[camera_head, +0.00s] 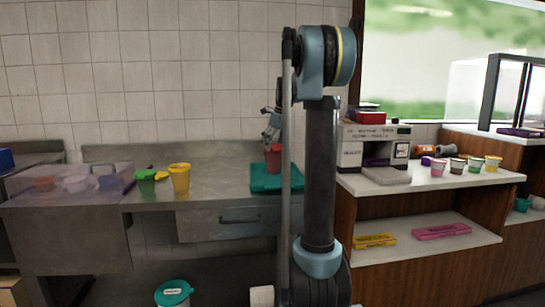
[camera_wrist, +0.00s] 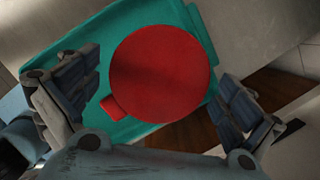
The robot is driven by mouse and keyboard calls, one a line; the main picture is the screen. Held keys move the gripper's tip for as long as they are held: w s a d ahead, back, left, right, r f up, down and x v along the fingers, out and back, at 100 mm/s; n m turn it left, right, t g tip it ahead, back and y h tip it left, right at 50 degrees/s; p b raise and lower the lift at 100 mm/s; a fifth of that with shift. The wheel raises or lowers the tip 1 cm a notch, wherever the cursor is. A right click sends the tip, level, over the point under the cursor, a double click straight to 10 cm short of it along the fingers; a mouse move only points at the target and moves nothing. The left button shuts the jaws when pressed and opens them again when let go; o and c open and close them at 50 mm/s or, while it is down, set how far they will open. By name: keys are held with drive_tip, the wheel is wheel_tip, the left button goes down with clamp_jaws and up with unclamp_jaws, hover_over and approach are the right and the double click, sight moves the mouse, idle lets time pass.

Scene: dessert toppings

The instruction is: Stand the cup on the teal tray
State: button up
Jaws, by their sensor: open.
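A red cup (camera_head: 273,157) stands upright on the teal tray (camera_head: 262,184) on the metal counter. In the wrist view I look down on the cup's round red top (camera_wrist: 160,75), with a small tab at its lower left, and the teal tray (camera_wrist: 150,14) lies under it. My gripper (camera_wrist: 158,80) is open, with one finger on each side of the cup and visible gaps between. In the head view my gripper (camera_head: 271,130) is just above the cup, partly hidden behind my own arm.
A yellow cup (camera_head: 180,178) and a green cup (camera_head: 146,182) stand left of the tray. A clear bin (camera_head: 105,187) is farther left. Several lidded cups (camera_head: 457,165) stand on the right counter beside a boxy machine (camera_head: 374,148). The counter between the yellow cup and tray is clear.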

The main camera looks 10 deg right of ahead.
drive_tip(key=v, duration=0.7)
drive_tip(key=s+a+f+n, duration=0.1)
drive_tip(key=s+f+n, duration=0.35)
drive_tip(key=s, duration=0.35)
drive_tip(key=s+f+n+h, duration=0.1)
drive_tip(key=s+f+n, duration=0.2)
drive_tip(key=s+n, duration=0.35)
drive_tip(key=s+a+f+n, duration=0.1)
drive_tip(key=s+f+n, duration=0.25)
drive_tip(key=s, duration=0.65)
drive_tip(key=s+f+n+h, duration=0.1)
drive_tip(key=s+f+n, duration=1.1)
drive_tip(key=s+f, duration=0.6)
wheel_tip(320, 180, down, 3)
drive_tip(key=shift+d+r+n, duration=0.1)
drive_tip(key=shift+d+n, duration=0.25)
drive_tip(key=shift+s, duration=0.1)
